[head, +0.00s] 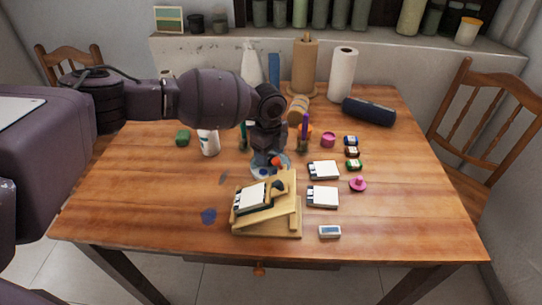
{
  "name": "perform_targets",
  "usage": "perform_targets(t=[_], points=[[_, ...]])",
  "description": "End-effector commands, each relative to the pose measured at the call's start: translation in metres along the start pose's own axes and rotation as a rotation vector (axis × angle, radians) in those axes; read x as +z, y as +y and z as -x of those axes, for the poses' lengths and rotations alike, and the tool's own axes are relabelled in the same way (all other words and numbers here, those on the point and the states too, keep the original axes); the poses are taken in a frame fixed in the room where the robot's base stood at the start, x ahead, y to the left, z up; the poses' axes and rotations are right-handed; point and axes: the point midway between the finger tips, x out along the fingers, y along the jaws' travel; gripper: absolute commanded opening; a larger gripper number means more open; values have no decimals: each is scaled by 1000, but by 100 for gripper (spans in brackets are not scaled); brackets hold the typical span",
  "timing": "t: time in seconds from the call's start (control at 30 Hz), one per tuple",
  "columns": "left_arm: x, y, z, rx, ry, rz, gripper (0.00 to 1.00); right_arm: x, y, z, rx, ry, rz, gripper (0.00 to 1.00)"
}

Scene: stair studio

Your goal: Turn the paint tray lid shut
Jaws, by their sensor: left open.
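A small round, pale bluish paint tray (284,171) sits on the table near the middle, with red and blue paint spots showing. My left arm comes in from the left and its gripper (270,158) points down right over the tray. The gripper is open; its fingers hide much of the tray. I cannot tell whether they touch it, and I cannot make out the lid or its position clearly. My right gripper is not in view.
A wooden stand (284,225) with a white pad is in front of the tray. White cards (322,197), small paint jars (352,152), a pink item (358,184) and an eraser (329,232) lie to the right. A white cup (209,143) stands left. The table's front left is mostly clear.

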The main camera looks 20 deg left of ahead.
Motion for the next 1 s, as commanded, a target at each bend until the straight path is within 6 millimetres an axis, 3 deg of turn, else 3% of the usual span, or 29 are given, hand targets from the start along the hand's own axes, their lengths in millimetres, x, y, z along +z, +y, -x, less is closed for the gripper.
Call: perform_targets(t=[0.13, 0.5, 0.8, 1.0], points=[[0, 0, -12, 0, 1, 0, 59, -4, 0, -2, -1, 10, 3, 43], [0, 0, -13, -2, 0, 0, 57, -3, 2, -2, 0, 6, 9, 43], [0, 0, -14, -2, 0, 0, 11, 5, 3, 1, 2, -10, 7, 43], [0, 0, -13, -2, 0, 10, 10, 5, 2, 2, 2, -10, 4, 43]])
